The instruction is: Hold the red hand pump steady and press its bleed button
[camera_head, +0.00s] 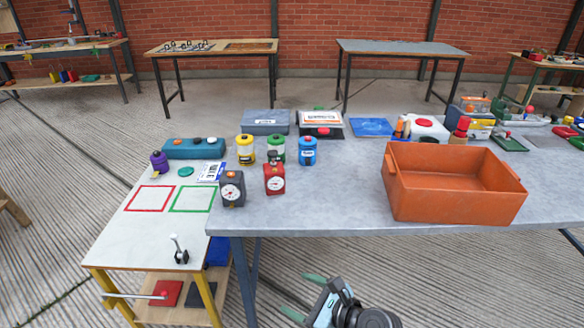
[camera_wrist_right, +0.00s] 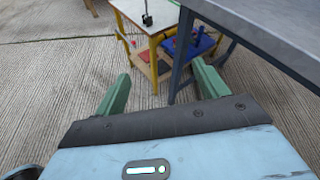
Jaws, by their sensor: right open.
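The red hand pump (camera_head: 274,180) stands upright on the grey table, with a round white gauge on its front and a dark top. A similar dark grey pump (camera_head: 232,189) with a gauge stands just left of it. The bleed button is too small to make out for certain. My right gripper (camera_head: 304,296) is below and in front of the table edge, well short of the pump. Its green fingers are apart and empty, and they also show in the right wrist view (camera_wrist_right: 160,88). My left gripper is in neither view.
An orange bin (camera_head: 455,185) stands right of the pumps. Yellow, green and blue canisters (camera_head: 307,150) stand behind them. A white-topped side table (camera_head: 150,225) with red and green outlined squares adjoins at left. The grey tabletop (camera_head: 340,200) between red pump and bin is clear.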

